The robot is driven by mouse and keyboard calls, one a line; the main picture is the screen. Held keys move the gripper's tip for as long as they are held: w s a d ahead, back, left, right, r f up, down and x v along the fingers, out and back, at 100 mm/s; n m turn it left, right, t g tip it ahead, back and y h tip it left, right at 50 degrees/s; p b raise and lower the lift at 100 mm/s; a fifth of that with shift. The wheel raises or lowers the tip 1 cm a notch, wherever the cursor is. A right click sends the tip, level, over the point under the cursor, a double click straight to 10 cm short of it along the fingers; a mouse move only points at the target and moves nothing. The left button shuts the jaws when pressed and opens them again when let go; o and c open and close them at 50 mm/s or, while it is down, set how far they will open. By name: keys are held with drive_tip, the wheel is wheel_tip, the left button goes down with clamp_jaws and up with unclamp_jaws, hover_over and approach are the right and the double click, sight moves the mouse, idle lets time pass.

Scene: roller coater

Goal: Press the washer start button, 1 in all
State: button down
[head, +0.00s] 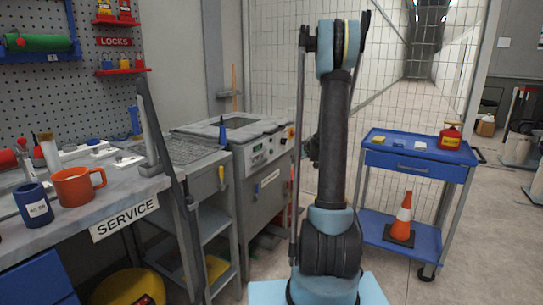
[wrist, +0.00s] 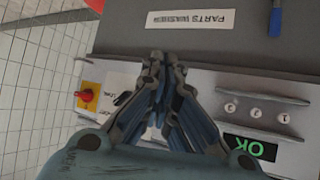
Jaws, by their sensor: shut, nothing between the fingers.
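The grey parts washer (head: 262,165) stands behind my arm in the head view, with a control panel on its front. In the wrist view the picture is upside down. The panel shows a green-lit "OK" display (wrist: 250,148), small round white buttons marked with numbers (wrist: 257,112), and a red knob on a yellow plate (wrist: 86,95). My gripper (wrist: 165,68) is shut and empty in front of the panel, between the knob and the numbered buttons. It covers part of a white label (wrist: 120,88). I cannot make out a start button; the gripper hides that part of the panel.
A grey workbench (head: 130,205) with an orange mug (head: 78,186) and a blue mug (head: 34,204) is at left. A blue cart (head: 415,160) with an orange cone (head: 402,218) stands at right. A wire mesh fence (head: 275,60) is behind. A blue handle (wrist: 275,20) is on the washer front.

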sight(272, 152)
drive_tip(key=w+a, duration=0.5)
drive_tip(key=a, duration=0.2)
idle(0.5)
drive_tip(key=shift+w+a, duration=0.1)
drive_tip(key=shift+a, duration=0.05)
idle(1.2)
drive_tip(key=shift+w+a+r, duration=0.1)
drive_tip(key=shift+w+a, duration=0.05)
drive_tip(key=shift+a, duration=0.1)
drive_tip(key=shift+w+a, duration=0.25)
drive_tip(key=shift+a, duration=0.1)
idle(1.0)
drive_tip(key=shift+d, duration=0.1)
drive_tip(key=shift+s+d, duration=0.55)
drive_tip(key=shift+d, duration=0.05)
drive_tip(key=shift+d, duration=0.1)
idle(0.3)
